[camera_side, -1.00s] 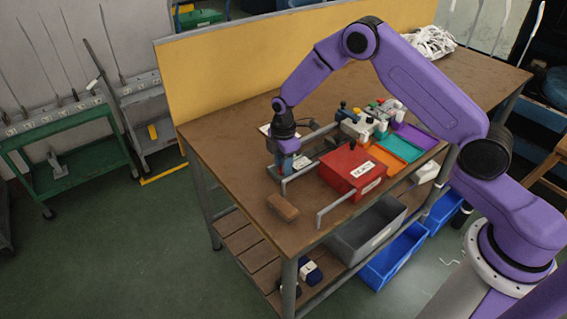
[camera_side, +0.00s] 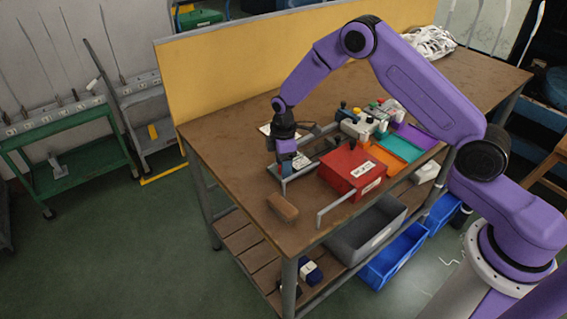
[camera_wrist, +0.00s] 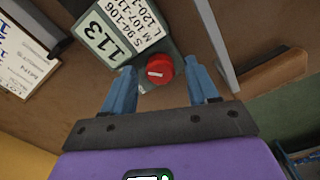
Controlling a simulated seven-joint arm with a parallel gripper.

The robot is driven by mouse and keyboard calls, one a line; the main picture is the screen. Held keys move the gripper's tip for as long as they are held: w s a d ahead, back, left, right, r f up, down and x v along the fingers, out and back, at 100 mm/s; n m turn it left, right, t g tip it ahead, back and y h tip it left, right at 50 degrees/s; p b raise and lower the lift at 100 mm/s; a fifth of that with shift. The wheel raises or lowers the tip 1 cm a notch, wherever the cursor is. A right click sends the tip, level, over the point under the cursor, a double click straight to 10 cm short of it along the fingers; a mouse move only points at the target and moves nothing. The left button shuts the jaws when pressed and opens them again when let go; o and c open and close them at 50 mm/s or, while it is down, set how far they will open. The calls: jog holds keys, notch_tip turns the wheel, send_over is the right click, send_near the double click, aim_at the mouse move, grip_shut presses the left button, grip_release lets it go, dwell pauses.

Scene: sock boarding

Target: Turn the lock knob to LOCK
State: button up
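A round red knob (camera_wrist: 159,69) with a white mark across its top shows in the wrist view. It sits at the end of a grey fixture (camera_wrist: 146,88), beside a pale label plate (camera_wrist: 118,28) printed with 113 and size ranges. My gripper (camera_wrist: 161,66) is open, with one blue finger on each side of the knob. A gap shows between each finger and the knob. In the side view my gripper (camera_side: 285,173) points down over the near left part of the bench, and it hides the knob there. I cannot read any LOCK wording.
A red box (camera_side: 350,170) stands right of my gripper on the brown bench (camera_side: 235,150). Orange, teal and purple trays (camera_side: 400,147) lie farther right. A yellow board (camera_side: 230,75) closes the back.

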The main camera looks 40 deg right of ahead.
notch_tip(320, 180, up, 17)
jog(key=shift+r, duration=0.2)
dwell(0.6)
jog(key=s+a+r, duration=0.2)
jog(key=s+r, duration=0.1)
jog(key=s, duration=0.6)
jog(key=s+a+r, duration=0.2)
jog(key=s, duration=0.8)
jog(key=s+d, duration=0.4)
jog(key=s, duration=0.6)
jog(key=s+d, duration=0.4)
jog(key=s, duration=0.6)
jog(key=shift+s+f+m, duration=0.15)
jog(key=shift+f+m, duration=0.25)
